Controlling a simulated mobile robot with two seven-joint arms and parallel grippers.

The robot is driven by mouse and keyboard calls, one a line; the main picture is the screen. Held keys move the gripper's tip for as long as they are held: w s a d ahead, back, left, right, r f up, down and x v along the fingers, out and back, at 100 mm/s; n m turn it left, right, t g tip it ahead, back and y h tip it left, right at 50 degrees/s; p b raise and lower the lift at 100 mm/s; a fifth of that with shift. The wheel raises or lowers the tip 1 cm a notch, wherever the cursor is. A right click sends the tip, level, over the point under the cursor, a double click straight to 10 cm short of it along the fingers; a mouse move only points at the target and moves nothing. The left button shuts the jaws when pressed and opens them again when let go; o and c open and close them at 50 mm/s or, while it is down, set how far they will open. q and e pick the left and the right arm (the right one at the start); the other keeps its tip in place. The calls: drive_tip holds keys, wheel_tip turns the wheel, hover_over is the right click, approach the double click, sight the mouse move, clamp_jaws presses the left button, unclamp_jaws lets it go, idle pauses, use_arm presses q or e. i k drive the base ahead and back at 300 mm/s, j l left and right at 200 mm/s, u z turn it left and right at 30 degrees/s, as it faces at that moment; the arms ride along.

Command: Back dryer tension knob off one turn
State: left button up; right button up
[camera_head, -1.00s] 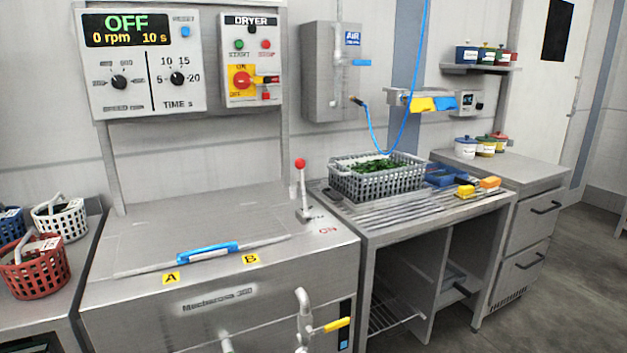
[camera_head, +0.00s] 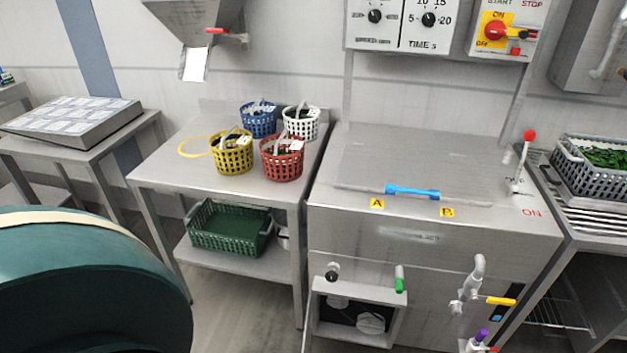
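The dryer is a steel cabinet (camera_head: 430,235) with a flat lid and blue handle (camera_head: 413,191), and labels A and B in front. Low on its front is a framed opening (camera_head: 358,313) with pale round parts in a dark inside. A small black knob (camera_head: 332,271) sits at the opening's upper left, a green-handled lever (camera_head: 400,281) at its upper right. No tension label is readable, so I cannot tell which part is the tension knob. The control panel (camera_head: 408,22) above has two black dials and is cut off at the top. Neither gripper is in view.
A steel table (camera_head: 170,180) holds yellow, red, blue and white baskets, with a green crate (camera_head: 228,228) on its lower shelf. Pipes with a yellow-handled valve (camera_head: 500,300) jut from the dryer's front right. A red-knobbed lever (camera_head: 528,137) stands on its top right.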

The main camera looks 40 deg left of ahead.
sight(331, 276)
drive_tip(key=k+j+u, duration=0.15)
drive_tip(key=k+j, duration=0.4)
drive_tip(key=k+j+u, duration=0.2)
drive_tip(key=k+j, duration=0.3)
drive_tip(key=j, duration=0.2)
